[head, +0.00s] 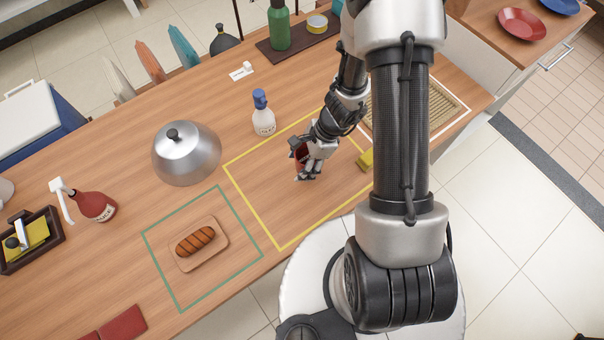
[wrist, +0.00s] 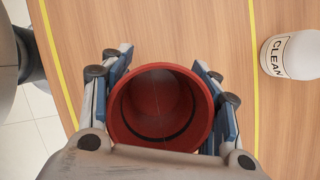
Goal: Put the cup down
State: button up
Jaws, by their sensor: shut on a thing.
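The cup (wrist: 160,104) is dark red and round, with its open mouth facing the wrist camera; it looks empty. My gripper (wrist: 163,84) is shut on it, one finger on each side. In the head view my gripper (head: 308,168) is over the yellow-outlined area (head: 252,205) of the wooden counter, and only part of the red cup (head: 299,152) shows beside the fingers. I cannot tell whether the cup's bottom touches the counter.
A white CLEAN bottle (head: 263,115) with a blue top stands just beyond the yellow outline. A metal dome (head: 186,154) is to the left. A yellow item (head: 365,160) lies right of my gripper.

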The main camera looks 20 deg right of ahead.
jog(key=shift+f+b, duration=1.05)
jog(key=shift+f, duration=1.5)
jog(key=shift+f, duration=0.2)
jog(key=o, duration=1.2)
